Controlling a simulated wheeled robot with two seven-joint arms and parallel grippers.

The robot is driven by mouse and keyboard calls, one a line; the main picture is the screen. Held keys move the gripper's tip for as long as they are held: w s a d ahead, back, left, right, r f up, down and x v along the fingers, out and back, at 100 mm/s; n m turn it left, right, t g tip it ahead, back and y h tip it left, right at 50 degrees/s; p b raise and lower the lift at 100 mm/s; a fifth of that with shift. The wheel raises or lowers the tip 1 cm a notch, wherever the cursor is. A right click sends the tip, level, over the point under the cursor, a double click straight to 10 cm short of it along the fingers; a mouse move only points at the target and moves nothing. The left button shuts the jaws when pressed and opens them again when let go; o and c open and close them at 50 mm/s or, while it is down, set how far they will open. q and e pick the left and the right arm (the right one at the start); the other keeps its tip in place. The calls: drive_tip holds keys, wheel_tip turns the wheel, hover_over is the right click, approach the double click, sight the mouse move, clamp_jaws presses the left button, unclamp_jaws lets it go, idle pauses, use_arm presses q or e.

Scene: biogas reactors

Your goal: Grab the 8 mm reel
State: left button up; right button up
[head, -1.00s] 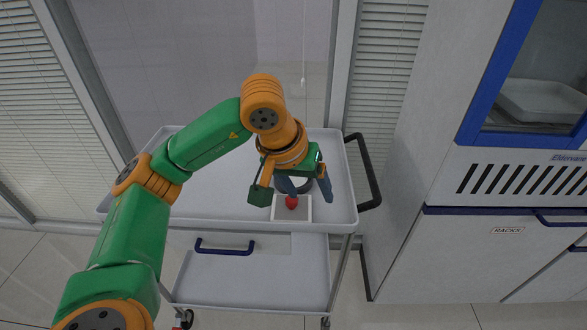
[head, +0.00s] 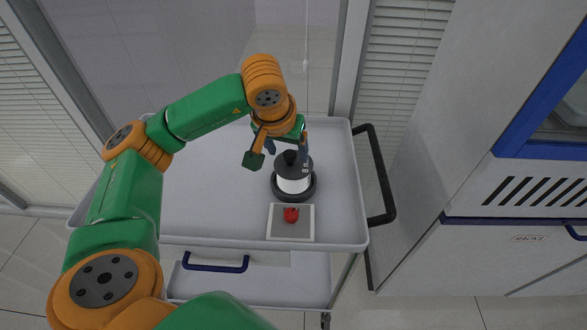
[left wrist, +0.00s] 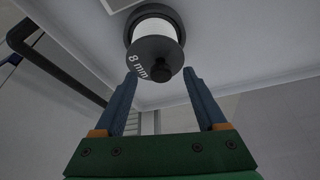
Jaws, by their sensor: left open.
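The 8 mm reel (head: 293,178) is a dark grey and white spool marked "8 mm". It stands upright on a round dark base on the cart's top tray, with a knob on top. My left gripper (head: 287,147) is open and empty at the reel's far side, close to its knob. In the left wrist view the reel (left wrist: 155,45) shows beyond the two spread blue fingers (left wrist: 160,78), its knob between their lines. I cannot tell whether a finger touches it. My right gripper is not in view.
A white square plate (head: 290,234) with a red round object (head: 291,214) lies in front of the reel. The cart tray (head: 215,210) is otherwise clear to the left. A black cart handle (head: 385,180) and a cabinet (head: 500,250) stand to the right.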

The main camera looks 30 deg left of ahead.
use_arm(q)
drive_tip(key=shift+x, duration=1.05)
drive_tip(key=shift+r, duration=0.15)
clamp_jaws()
drive_tip(key=shift+a, duration=0.1)
